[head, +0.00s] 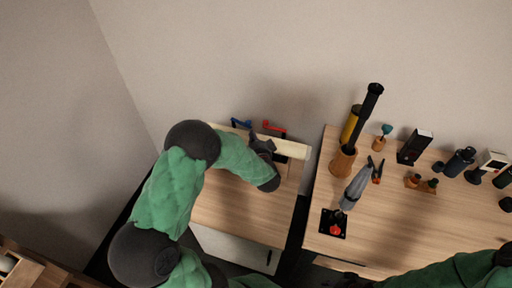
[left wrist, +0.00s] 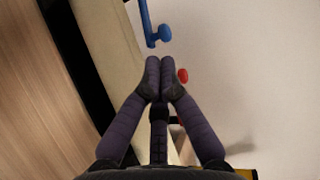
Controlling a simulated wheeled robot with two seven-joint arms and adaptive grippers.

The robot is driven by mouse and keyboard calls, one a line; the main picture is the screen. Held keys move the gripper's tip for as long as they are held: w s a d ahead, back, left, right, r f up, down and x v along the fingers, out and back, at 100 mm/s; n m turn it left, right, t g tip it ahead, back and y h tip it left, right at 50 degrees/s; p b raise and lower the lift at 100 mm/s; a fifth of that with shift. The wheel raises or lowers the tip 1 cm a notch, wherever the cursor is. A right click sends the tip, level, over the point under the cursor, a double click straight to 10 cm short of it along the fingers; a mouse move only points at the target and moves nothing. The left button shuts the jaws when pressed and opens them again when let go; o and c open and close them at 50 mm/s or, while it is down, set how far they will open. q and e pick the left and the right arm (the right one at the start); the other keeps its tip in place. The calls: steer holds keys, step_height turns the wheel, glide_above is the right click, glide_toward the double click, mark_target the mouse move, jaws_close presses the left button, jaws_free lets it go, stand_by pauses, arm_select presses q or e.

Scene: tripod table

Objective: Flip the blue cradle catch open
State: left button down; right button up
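The blue cradle catch (head: 240,124) is at the back edge of the left table, partly hidden by my left arm. In the left wrist view the blue catch (left wrist: 150,30) is a bar with a round knob, just beyond the fingertips. My left gripper (head: 262,142) is over the back of that table, to the right of the blue catch. In the wrist view the left gripper (left wrist: 160,65) has its fingertips together with nothing visible between them, apart from the blue knob. My right gripper is not in view.
A red catch (head: 272,126) stands right of the blue one; its red knob (left wrist: 183,76) is close beside the fingertips. A cream bar (head: 285,147) runs along the back edge. The right table (head: 400,226) carries a grey device (head: 355,187) and several small items.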

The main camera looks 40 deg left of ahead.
mark_target(249, 125)
arm_select(q)
steer(key=b+x, duration=0.1)
steer(key=x, duration=0.4)
steer(key=shift+b, duration=0.4)
steer(key=shift+w+d+r+p, duration=0.2)
steer(key=shift+w+p, duration=0.4)
steer(key=shift+p, duration=0.45)
steer(key=shift+w+n+g+y+p, duration=0.5)
steer(key=shift+w+n+g+p, duration=0.1)
steer(key=shift+p, duration=0.2)
steer(key=shift+w+f+p, duration=0.15)
steer(key=shift+w+p, duration=0.25)
